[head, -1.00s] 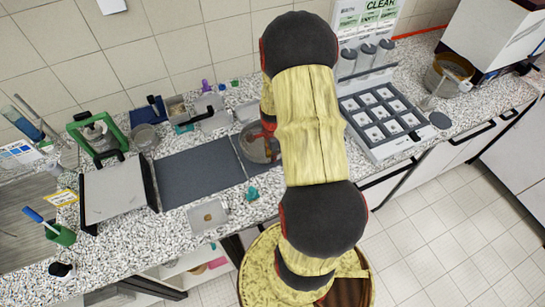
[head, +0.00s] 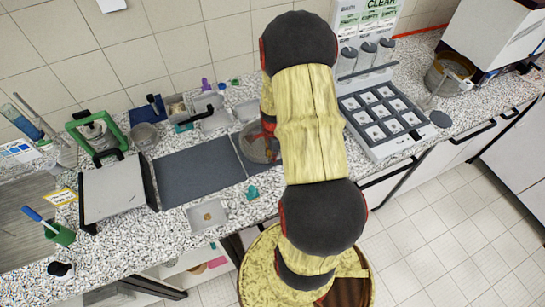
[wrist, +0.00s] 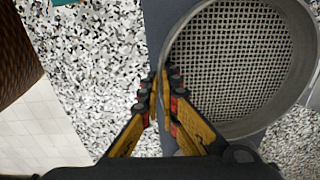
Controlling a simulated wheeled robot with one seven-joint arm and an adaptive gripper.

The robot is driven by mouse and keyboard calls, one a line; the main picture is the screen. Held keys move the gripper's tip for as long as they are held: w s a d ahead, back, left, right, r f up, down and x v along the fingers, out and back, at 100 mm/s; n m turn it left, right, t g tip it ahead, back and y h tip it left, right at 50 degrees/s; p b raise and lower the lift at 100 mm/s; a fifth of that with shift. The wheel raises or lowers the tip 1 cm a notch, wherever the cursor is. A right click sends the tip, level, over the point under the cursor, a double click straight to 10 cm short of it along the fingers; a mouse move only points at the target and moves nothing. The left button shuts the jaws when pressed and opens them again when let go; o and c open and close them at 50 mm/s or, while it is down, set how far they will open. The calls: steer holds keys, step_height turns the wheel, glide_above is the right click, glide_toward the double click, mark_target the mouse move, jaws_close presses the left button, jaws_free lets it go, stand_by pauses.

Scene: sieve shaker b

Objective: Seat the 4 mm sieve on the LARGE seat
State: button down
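A round metal sieve (wrist: 245,60) with a coarse square mesh fills the right of the wrist view. No size mark on it is readable. In the head view it shows as a grey round pan (head: 257,146) at the right end of the dark mats, partly hidden by my arm. My gripper (wrist: 160,78) is at the left edge of the sieve, with one finger on each side of its thin wall, closed onto it. In the head view my arm hides the gripper. I cannot make out the large seat in either view.
A dark mat (head: 195,172) covers the middle of the speckled counter. A grey box with a slanted lid (head: 112,190) and a green-framed device (head: 97,135) stand left. A small metal tray (head: 207,216) lies in front. A rack of square cells (head: 385,115) stands right.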

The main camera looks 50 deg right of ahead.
steer(key=c, duration=2.5)
jaws_free()
steer(key=shift+f, duration=0.1)
steer(key=shift+c, duration=0.2)
steer(key=o, duration=0.6)
steer(key=shift+r+p, duration=2.35)
steer(key=shift+r, duration=1.15)
